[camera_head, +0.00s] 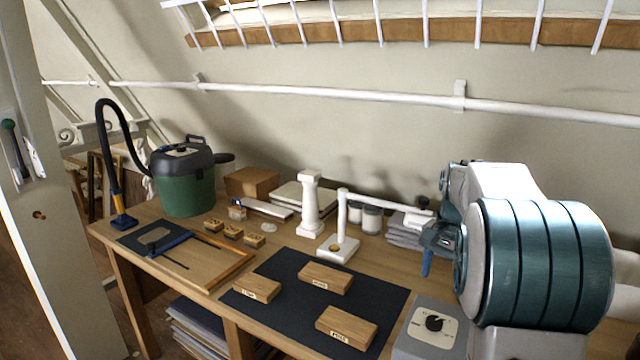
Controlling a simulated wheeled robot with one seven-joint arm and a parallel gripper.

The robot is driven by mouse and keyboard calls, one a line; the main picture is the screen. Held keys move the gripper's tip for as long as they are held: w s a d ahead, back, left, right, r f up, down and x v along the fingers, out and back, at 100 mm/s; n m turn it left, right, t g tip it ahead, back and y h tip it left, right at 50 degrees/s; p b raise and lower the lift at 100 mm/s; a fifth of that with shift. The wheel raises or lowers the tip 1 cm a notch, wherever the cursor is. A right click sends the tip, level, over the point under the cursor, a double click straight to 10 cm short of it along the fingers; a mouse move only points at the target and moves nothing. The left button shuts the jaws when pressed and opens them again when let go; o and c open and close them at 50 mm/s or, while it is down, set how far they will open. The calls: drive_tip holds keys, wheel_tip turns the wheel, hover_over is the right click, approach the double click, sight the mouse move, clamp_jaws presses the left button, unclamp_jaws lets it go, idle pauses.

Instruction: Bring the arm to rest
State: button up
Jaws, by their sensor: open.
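My arm (545,255), in teal and white, fills the right side of the view and is folded up close to the camera. My gripper (428,258) shows in part at the arm's left edge, over the back right of the bench. It is open, with nothing seen between its fingers. A blue finger points down; the rest of the gripper is partly hidden by the arm. The wooden bench (205,300) lies below and to the left of it.
A dark mat (290,315) bears three wooden blocks (347,327). A grey dial box (432,325) stands close to my arm. A white jointed stand (340,247), a white column (309,205) and a green vacuum (183,185) rise from the bench. A white rail (330,92) crosses the wall.

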drive_tip(key=s+a+f+n+t, duration=0.1)
drive_tip(key=s+a+n, duration=0.4)
drive_tip(key=s, duration=0.6)
drive_tip(key=s+a+f+n+t, duration=0.1)
drive_tip(key=s+a+f+n, duration=0.2)
drive_tip(key=s+a, duration=0.6)
drive_tip(key=s+n, duration=0.1)
drive_tip(key=s, duration=0.2)
drive_tip(key=shift+s+n+t, duration=0.2)
drive_tip(key=shift+n+t, duration=0.1)
drive_tip(key=shift+n, duration=0.1)
